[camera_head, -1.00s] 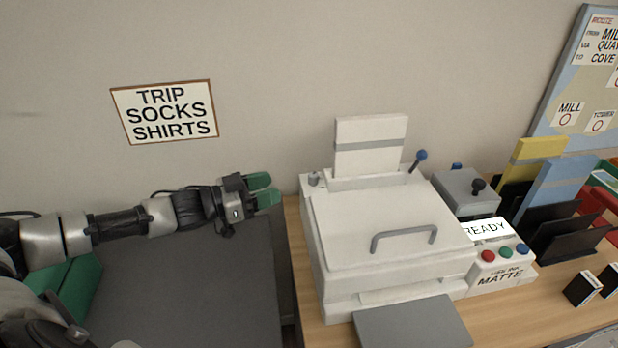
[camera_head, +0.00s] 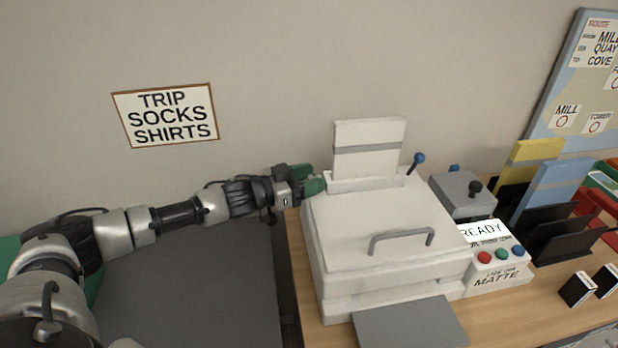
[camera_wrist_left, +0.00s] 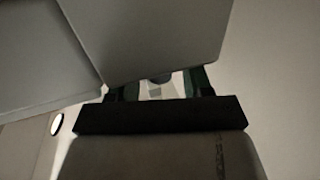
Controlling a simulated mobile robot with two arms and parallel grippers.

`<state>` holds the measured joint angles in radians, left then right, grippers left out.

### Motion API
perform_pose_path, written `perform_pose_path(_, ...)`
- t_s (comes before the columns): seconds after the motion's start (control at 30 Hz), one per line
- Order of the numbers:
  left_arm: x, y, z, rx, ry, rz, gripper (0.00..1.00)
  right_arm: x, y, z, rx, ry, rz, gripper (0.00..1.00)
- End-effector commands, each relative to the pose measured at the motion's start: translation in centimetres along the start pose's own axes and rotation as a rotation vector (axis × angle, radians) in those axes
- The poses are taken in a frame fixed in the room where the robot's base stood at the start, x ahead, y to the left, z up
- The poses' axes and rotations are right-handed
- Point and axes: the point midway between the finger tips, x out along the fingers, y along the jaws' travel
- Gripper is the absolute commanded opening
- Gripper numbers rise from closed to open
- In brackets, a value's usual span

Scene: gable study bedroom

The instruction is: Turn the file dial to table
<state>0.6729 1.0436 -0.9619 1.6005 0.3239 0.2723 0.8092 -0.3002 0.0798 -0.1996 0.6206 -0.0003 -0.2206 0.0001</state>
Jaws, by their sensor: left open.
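A white printer (camera_head: 365,225) stands on the wooden desk, with a handle on its lid and paper upright at its back. My left gripper (camera_head: 311,181) reaches in from the left to the printer's back left corner. Its green fingers hide the small grey knob at that corner. In the left wrist view the fingers (camera_wrist_left: 159,88) are apart, with a small dark rounded shape (camera_wrist_left: 160,77) between them, partly covered by a large grey panel; I cannot tell if it is the knob. No dial labelled file or table is readable. My right gripper is not in view.
A blue-tipped lever (camera_head: 418,159) rises from the printer's back right. A grey box with a black knob (camera_head: 475,187) and a READY display (camera_head: 482,232) stand to its right. Black file holders (camera_head: 560,235) are farther right. A wall sign (camera_head: 166,116) hangs above my arm.

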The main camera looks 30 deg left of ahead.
Motion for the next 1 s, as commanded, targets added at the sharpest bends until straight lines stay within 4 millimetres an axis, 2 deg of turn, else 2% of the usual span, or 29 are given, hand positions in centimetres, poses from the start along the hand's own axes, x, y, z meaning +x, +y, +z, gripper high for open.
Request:
perform_pose_path(0.07, 0.0, 0.0, 0.0, 0.0, 0.0, 0.0, 0.51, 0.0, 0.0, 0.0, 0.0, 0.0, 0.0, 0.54)
perform_pose_path(0.4, 0.0, 0.0, 0.0, -0.001, 0.0, 0.0, 0.01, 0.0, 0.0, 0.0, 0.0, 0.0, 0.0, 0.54)
perform_pose_path(0.67, 0.0, -0.1, -0.4, 0.0, 0.0, 0.032, 0.01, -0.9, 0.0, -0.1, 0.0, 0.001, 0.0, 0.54)
perform_pose_path(0.9, 0.1, -0.3, -0.5, 0.002, 0.0, 0.164, 0.01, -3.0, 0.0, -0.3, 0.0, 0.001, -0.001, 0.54)
perform_pose_path(1.0, 0.1, -0.4, -0.3, 0.003, 0.0, 0.235, 0.01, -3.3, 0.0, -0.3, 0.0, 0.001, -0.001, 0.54)
